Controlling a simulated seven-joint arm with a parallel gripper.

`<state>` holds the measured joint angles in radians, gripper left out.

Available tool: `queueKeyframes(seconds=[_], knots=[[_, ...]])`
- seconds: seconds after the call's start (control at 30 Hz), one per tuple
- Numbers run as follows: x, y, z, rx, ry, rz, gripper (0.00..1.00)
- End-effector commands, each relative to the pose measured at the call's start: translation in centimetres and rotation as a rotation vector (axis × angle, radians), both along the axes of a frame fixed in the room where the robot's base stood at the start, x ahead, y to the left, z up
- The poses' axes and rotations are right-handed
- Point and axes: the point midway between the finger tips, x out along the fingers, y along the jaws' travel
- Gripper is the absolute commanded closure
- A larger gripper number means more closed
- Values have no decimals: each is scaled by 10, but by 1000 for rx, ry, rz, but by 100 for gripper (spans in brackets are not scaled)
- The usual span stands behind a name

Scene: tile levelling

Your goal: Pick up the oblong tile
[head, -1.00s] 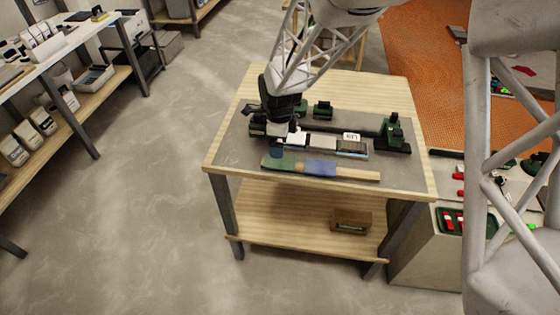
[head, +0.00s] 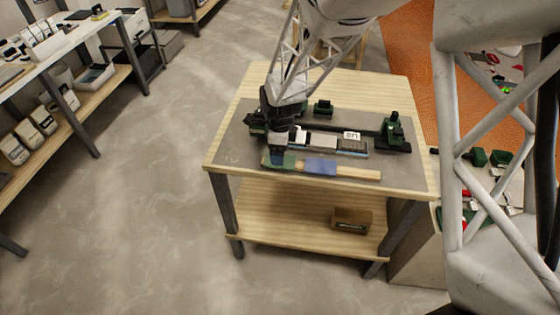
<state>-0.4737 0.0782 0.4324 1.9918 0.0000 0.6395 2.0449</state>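My gripper (head: 278,153) points down at the left end of a row of tiles on the table. It is small and dark here, and I cannot tell whether its fingers are open or hold anything. A pale grey oblong tile (head: 321,140) lies in the row, just right of the gripper. A darker tile (head: 352,146) lies to its right. A small white piece with dark marks (head: 352,135) is behind them. The left end of the row is partly hidden by my gripper.
A wooden strip (head: 358,171) with a blue patch (head: 320,167) and a green patch lies in front of the row. Dark green fixtures (head: 393,130) stand at the right and back of the grey mat (head: 234,150). A small box (head: 351,219) sits on the lower shelf.

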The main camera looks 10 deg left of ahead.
Motion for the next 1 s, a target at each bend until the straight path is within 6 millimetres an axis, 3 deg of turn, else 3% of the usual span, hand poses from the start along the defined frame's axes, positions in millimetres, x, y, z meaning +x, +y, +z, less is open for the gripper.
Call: queueKeyframes(seconds=[0.4,1.0], knots=[[0,0,-40,-1,1,0,6],[0,0,-41,0,0,0,8]])
